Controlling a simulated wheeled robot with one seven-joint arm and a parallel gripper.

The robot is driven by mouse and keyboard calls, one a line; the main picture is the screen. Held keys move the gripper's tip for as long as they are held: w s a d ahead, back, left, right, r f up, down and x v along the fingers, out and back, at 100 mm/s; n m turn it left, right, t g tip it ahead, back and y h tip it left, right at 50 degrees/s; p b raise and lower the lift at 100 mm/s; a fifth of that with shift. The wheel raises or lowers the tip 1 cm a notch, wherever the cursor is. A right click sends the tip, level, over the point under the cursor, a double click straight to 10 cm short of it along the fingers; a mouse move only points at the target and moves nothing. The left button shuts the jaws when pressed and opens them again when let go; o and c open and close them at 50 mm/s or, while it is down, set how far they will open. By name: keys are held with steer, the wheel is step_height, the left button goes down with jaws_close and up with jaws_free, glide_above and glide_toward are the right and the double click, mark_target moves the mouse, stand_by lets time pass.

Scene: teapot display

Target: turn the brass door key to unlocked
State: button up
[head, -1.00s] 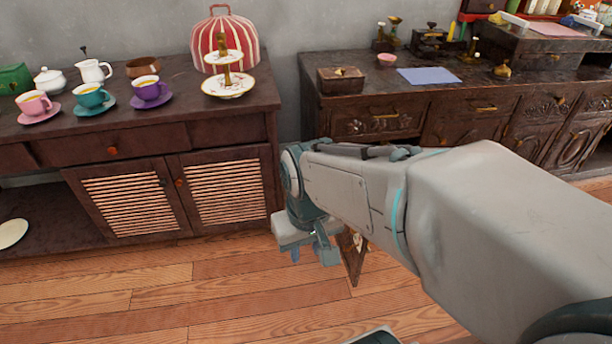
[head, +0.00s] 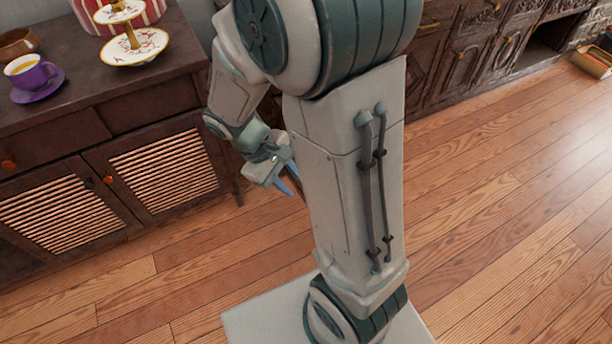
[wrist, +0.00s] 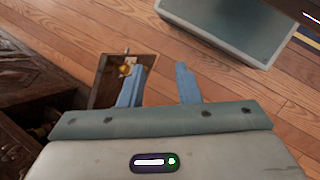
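A small brass-coloured piece (wrist: 125,70) shows on a narrow dark wooden panel (wrist: 104,84) in the wrist view, just left of my left finger. It may be the brass door key, but it is too small to tell its shape or which way it is turned. The brass piece cannot be made out there.
A dark cabinet (head: 150,105) with louvred doors stands at the left, bearing a purple cup (head: 34,75) and a tiered cake stand (head: 134,48). A carved sideboard (head: 470,45) stands at the back right.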

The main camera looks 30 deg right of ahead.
steer(key=w+a+f+n+t+h+b, duration=0.1)
steer(key=w+f+n+t+h, duration=0.15)
steer(key=f+n+h, duration=0.6)
steer(key=w+f+n+t+h+b, duration=0.15)
steer(key=w+f+n, duration=0.25)
steer(key=f, duration=0.9)
steer(key=shift+y, duration=0.6)
steer(key=b+x, duration=0.1)
steer(key=x, duration=0.3)
steer(key=b+x, duration=0.2)
steer(key=x, duration=0.2)
steer(key=b+x, duration=0.1)
steer(key=x, duration=0.4)
steer(key=shift+s+d, duration=0.15)
steer(key=shift+s, duration=0.15)
jaws_close()
